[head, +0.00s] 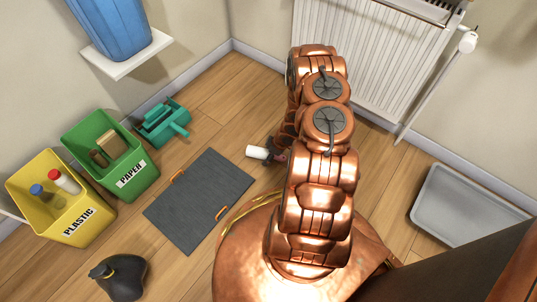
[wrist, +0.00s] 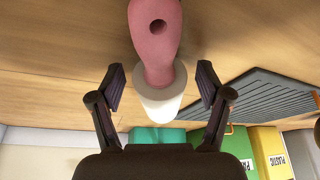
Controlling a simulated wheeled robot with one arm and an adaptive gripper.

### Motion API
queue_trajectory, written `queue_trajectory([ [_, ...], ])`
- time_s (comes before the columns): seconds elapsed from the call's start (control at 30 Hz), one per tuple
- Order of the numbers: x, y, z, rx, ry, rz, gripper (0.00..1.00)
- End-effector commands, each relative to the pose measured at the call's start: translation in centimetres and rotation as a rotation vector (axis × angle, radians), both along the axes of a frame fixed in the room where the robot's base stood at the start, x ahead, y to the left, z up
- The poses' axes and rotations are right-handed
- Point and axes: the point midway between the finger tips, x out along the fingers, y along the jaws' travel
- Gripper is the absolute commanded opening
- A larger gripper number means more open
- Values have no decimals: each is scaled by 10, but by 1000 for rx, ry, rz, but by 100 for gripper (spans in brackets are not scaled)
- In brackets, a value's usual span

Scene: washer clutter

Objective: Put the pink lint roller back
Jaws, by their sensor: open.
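The pink lint roller (wrist: 156,42) has a pink handle with a hole in its end and a white roll. In the wrist view it lies between the two fingers of my open gripper (wrist: 161,84), with a gap visible on each side. In the head view the white roll of the lint roller (head: 257,152) shows on or near the wooden floor, left of my arm. A bit of its pink handle shows beside it. The rest of the handle and most of my gripper are hidden by my copper arm.
A dark grey mat (head: 200,200) with orange handles lies left. Beyond it are a yellow PLASTIC bin (head: 68,222), a green PAPER bin (head: 128,178) and a teal dustpan (head: 163,122). A radiator (head: 372,60) is behind. A grey tray (head: 465,208) lies right. A dark bag-like object (head: 120,278) is front left.

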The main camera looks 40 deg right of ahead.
Motion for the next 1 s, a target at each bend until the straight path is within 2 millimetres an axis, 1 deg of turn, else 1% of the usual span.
queue_trajectory([
  [0.13,0,0,2,0,0,0,77],
  [0.17,-1,-1,5,0,0,0,77],
  [0.27,-5,-4,17,0,1,-1,77],
  [0.5,-18,-15,61,-2,-1,-2,77],
  [0.7,-29,-22,92,0,0,-1,77],
  [0.8,-32,-25,103,-1,-2,-1,77],
  [1.0,-36,-28,114,-5,0,-1,77],
])
